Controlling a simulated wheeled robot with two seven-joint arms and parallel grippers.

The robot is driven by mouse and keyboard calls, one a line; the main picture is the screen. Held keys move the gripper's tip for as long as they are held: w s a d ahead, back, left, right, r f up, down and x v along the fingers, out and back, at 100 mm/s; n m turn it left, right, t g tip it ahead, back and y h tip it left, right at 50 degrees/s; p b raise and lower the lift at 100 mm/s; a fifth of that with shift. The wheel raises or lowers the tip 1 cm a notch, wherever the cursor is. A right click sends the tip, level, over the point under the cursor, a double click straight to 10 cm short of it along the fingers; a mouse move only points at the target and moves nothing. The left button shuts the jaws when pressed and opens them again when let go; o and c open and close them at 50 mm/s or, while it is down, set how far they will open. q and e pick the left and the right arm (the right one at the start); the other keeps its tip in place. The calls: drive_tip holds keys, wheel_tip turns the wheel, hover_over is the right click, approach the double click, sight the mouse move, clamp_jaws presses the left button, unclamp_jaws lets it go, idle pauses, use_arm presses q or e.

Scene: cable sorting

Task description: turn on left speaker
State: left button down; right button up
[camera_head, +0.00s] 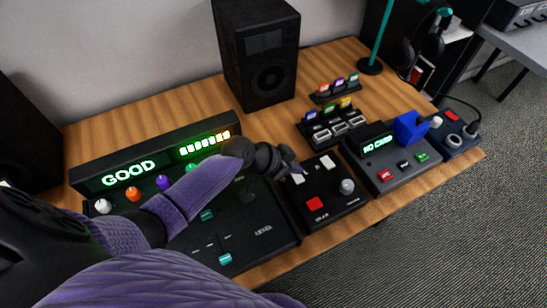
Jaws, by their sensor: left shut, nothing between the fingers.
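A black speaker (20,140) stands at the left edge, cut off by the frame; I see no switch on it. A second black speaker (258,50) stands at the back middle. My left gripper (291,168) is shut and empty at the box's back left corner, close to the left white switch. I cannot tell whether it touches. My right gripper is not in view.
A mixer console (270,230) with a lit "GOOD" display (128,174) lies under my left arm. A card unit (405,163) with a "NO CARD" screen and a blue block (410,128) is to the right. Small racks and a headphone stand (371,66) stand behind.

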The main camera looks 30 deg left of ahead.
use_arm(q)
drive_tip(key=d+p+v, duration=0.1)
drive_tip(key=p+v, duration=0.3)
drive_tip(key=v, duration=0.7)
drive_tip(key=shift+s+d+r, duration=0.4)
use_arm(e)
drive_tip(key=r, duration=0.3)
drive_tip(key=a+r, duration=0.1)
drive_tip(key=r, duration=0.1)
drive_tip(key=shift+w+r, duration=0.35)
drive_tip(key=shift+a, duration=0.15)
